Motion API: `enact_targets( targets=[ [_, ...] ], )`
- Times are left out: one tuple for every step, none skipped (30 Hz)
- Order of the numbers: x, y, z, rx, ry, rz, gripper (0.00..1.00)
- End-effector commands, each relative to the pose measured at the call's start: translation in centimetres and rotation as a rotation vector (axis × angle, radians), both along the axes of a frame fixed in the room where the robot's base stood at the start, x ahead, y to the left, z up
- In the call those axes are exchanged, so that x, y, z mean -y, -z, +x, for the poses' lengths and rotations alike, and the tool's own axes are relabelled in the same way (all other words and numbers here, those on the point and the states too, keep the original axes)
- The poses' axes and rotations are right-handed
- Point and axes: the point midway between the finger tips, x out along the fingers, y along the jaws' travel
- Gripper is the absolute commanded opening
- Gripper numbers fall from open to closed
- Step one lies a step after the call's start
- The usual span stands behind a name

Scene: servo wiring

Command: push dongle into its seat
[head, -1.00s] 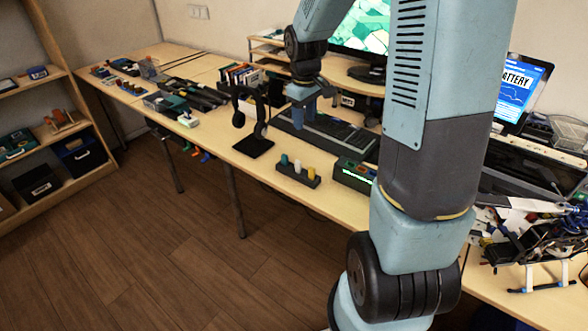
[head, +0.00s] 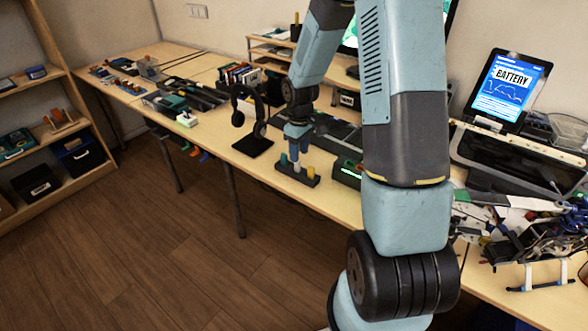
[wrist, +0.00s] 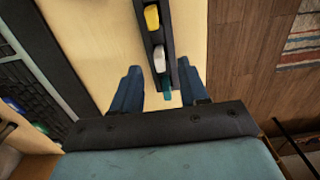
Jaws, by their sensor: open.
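A small black holder (head: 312,182) stands near the front edge of the desk with three upright dongles in a row. They are teal (head: 283,160), white (head: 297,167) and yellow (head: 310,171). In the wrist view the yellow dongle (wrist: 152,18) and white dongle (wrist: 159,59) show from above in the holder (wrist: 170,42). The teal dongle (wrist: 167,82) is partly hidden near the gripper body. My gripper (head: 297,148) is open above the holder. In the wrist view its blue fingers (wrist: 160,85) lie on either side of the holder's teal end, with nothing held.
A black headphone stand (head: 254,146) stands left of the holder. A dark box with a green display (head: 348,172) is right of it, and a keyboard (head: 338,132) lies behind. A tablet (head: 508,86) and a wired robot model (head: 530,240) are at the right.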

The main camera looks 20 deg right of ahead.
Motion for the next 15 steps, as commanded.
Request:
enact_targets(
  targets=[
    [0.0, 0.3, 0.0, -0.001, -0.001, 0.000, 0.44],
    [0.0, 0.4, 0.0, -0.001, -0.001, 0.001, 0.44],
    [-0.1, 0.6, 0.0, 0.000, -0.001, 0.000, 0.44],
    [-0.1, 0.7, 0.0, 0.000, -0.001, 0.000, 0.44],
    [-0.1, 0.9, 0.1, 0.000, -0.001, 0.000, 0.44],
    [-0.1, 1.2, 0.1, 0.000, -0.002, 0.000, 0.44],
    [-0.2, 1.4, 0.2, -0.001, -0.003, 0.000, 0.44],
    [-0.2, 1.8, 0.2, -0.001, -0.003, 0.000, 0.44],
    [-0.2, 2.3, 0.3, -0.002, -0.003, 0.000, 0.44],
    [-0.3, 2.7, 0.4, -0.001, -0.003, 0.000, 0.44],
    [-0.3, 3.1, 0.5, -0.001, -0.002, 0.000, 0.44],
    [-0.3, 3.6, 0.6, -0.002, -0.001, 0.000, 0.44],
    [-0.3, 4.0, 0.6, -0.002, -0.001, 0.000, 0.44],
    [-0.3, 4.3, 0.6, -0.001, -0.001, 0.000, 0.44],
    [-0.4, 4.7, 0.6, -0.001, -0.002, -0.001, 0.44]
  ],
)
